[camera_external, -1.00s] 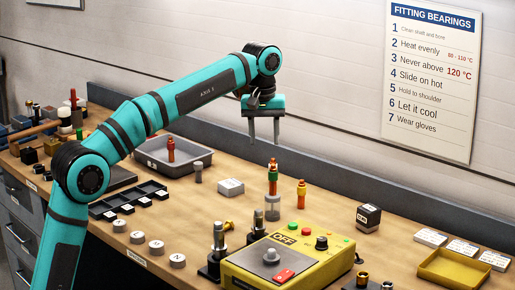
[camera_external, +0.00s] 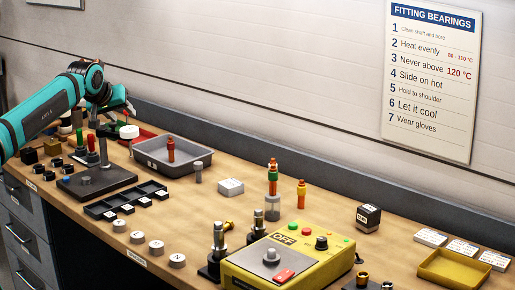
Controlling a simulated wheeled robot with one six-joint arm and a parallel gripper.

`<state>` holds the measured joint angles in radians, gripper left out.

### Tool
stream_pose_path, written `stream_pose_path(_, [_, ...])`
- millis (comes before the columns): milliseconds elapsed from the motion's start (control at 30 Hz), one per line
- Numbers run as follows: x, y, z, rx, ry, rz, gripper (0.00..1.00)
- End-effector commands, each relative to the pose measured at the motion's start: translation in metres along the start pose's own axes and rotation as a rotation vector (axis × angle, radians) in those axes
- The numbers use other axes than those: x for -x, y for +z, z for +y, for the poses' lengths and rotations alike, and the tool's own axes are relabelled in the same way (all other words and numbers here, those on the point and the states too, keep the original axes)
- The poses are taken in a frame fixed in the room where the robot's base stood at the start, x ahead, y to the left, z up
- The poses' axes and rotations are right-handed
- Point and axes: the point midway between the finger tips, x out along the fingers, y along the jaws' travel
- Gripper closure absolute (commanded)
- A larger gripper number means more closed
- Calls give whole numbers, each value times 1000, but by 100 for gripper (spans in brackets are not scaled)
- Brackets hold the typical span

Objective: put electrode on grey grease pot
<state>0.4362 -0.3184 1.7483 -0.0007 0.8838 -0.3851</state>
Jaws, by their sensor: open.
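My gripper (camera_external: 122,106) is at the upper left, above the far left end of the bench, partly hidden by my own wrist. Its jaws are open and nothing shows between them. A pale grey, partly see-through pot (camera_external: 272,208) stands mid-bench, with a green-and-orange piece (camera_external: 272,181) upright on top of it. I cannot tell for sure which piece is the electrode. A red-orange piece (camera_external: 171,150) stands in the grey tray.
The grey tray (camera_external: 203,160) lies at the left, with a small grey cylinder (camera_external: 198,173) to its right. A white box (camera_external: 230,187) lies mid-bench. A yellow control box (camera_external: 245,272) stands in front. A black divided rack (camera_external: 103,208) lies at front left. Bare bench shows around the pot.

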Motion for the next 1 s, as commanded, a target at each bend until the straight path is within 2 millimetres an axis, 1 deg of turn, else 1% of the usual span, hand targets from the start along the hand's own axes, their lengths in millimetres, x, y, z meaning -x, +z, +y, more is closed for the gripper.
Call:
stream_pose_path(33, [12,5,-18,-1,-6,43,54])
stream_pose_path(200, [42,25,-69,-24,-27,192,54])
stream_pose_path(367, [70,52,-111,-54,-63,330,54])
stream_pose_path(400, [76,59,-121,-63,-75,365,54])
stream_pose_path(467, [86,71,-136,-76,-94,416,54])
stream_pose_path(600, [107,103,-166,-111,-146,534,54])
stream_pose_path(700, [119,126,-184,-138,-187,612,54])
stream_pose_path(800, [128,146,-197,-161,-224,675,54])
stream_pose_path(900, [134,160,-206,-179,-252,718,54])
stream_pose_path(1000, [137,168,-210,-189,-268,742,54])
